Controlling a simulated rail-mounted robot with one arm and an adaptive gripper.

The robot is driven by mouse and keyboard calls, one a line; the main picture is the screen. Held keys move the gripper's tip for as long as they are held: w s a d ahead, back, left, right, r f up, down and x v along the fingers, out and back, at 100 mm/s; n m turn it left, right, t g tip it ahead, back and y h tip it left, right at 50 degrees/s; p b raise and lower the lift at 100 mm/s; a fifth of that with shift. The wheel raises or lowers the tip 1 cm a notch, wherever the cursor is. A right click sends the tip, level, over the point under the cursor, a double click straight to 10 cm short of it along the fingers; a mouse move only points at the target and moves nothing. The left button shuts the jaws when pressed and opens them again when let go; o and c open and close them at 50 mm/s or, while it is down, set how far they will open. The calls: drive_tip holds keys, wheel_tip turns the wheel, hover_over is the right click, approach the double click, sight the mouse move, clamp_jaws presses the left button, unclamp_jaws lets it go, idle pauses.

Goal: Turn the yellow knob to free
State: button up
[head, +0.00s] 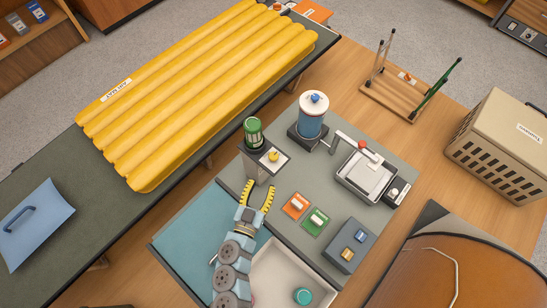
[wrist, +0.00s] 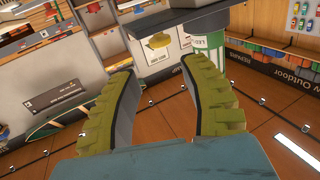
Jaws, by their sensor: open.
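The yellow knob (head: 273,156) sits on a pale plate (head: 268,165) on top of a grey stand, next to a green cylinder (head: 253,131). In the wrist view the knob (wrist: 157,41) shows beyond the fingertips, in line with the gap between them. Its pointer and any marking for free are too small to read. My gripper (head: 260,187) has its yellow ribbed fingers spread, with nothing between them. It is in front of the stand and apart from the knob. The open fingers also show in the wrist view (wrist: 160,75).
A blue and white canister (head: 313,115) and a sink-like tray (head: 366,176) stand to the right. Orange and green switch plates (head: 306,213) lie nearer. A yellow sleeping mat (head: 205,90) covers the table behind. A pale bin (head: 262,277) is beside my arm.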

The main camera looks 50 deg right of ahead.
sight(272, 160)
drive_tip(key=b+x, duration=0.2)
drive_tip(key=x, duration=0.9)
drive_tip(key=shift+w+d+b, duration=0.1)
drive_tip(key=shift+d+b, duration=0.1)
drive_tip(key=shift+b, duration=0.2)
clamp_jaws()
